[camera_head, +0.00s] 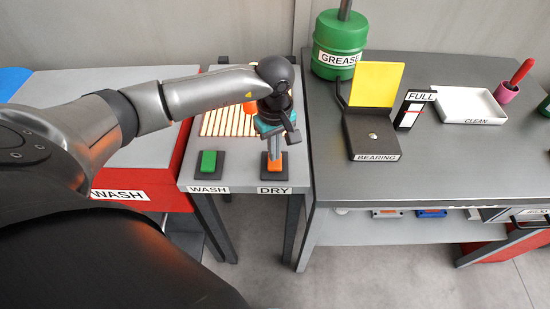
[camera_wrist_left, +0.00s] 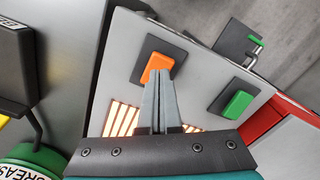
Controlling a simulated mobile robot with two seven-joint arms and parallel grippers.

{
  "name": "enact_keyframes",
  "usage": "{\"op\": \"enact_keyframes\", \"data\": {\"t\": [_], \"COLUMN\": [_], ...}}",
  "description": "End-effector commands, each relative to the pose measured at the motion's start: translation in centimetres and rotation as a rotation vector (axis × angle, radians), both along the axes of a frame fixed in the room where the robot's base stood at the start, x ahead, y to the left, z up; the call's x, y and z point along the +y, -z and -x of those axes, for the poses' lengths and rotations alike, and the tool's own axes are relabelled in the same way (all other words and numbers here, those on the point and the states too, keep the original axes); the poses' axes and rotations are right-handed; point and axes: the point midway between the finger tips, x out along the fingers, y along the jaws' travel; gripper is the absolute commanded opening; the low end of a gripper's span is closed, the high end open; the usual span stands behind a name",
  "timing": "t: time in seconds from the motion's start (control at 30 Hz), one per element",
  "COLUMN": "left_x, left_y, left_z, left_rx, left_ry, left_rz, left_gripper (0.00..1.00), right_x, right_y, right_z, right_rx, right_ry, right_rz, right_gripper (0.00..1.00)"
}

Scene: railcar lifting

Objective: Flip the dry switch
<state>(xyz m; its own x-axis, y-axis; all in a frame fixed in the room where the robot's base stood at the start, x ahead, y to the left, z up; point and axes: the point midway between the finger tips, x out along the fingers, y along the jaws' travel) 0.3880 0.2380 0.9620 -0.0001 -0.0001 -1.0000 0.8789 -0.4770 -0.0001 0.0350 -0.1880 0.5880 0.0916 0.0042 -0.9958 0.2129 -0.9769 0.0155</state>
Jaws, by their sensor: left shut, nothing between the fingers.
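The dry switch (camera_head: 274,167) is an orange rocker on a dark base behind the DRY label (camera_head: 273,190), on the small grey table. My left gripper (camera_head: 272,152) is above it, pointing down, fingers shut and empty. In the left wrist view the shut fingertips (camera_wrist_left: 160,82) overlap the near edge of the orange switch (camera_wrist_left: 155,64); I cannot tell whether they touch it. The green wash switch (camera_head: 208,162) is to the left, behind the WASH label (camera_head: 208,190); it also shows in the left wrist view (camera_wrist_left: 238,104). My right gripper is not in view.
A lit slatted grille (camera_head: 222,121) lies behind the switches. To the right, a larger grey table (camera_head: 440,165) holds the bearing box (camera_head: 368,138) with a raised yellow lid (camera_head: 377,84), a green grease drum (camera_head: 340,42) and a white clean tray (camera_head: 468,106). A red washer (camera_head: 170,183) stands at left.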

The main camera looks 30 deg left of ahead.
Motion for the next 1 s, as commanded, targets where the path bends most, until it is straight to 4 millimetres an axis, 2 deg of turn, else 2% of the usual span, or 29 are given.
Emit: {"op": "enact_keyframes", "data": {"t": [1.0], "left_x": [0.0], "left_y": [1.3], "left_z": [0.0], "left_rx": [0.000], "left_ry": [-0.001], "left_rz": [0.000], "left_gripper": [0.00], "right_x": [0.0], "right_y": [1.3], "right_z": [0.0], "right_rx": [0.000], "right_ry": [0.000], "right_rz": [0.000], "right_gripper": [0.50]}}
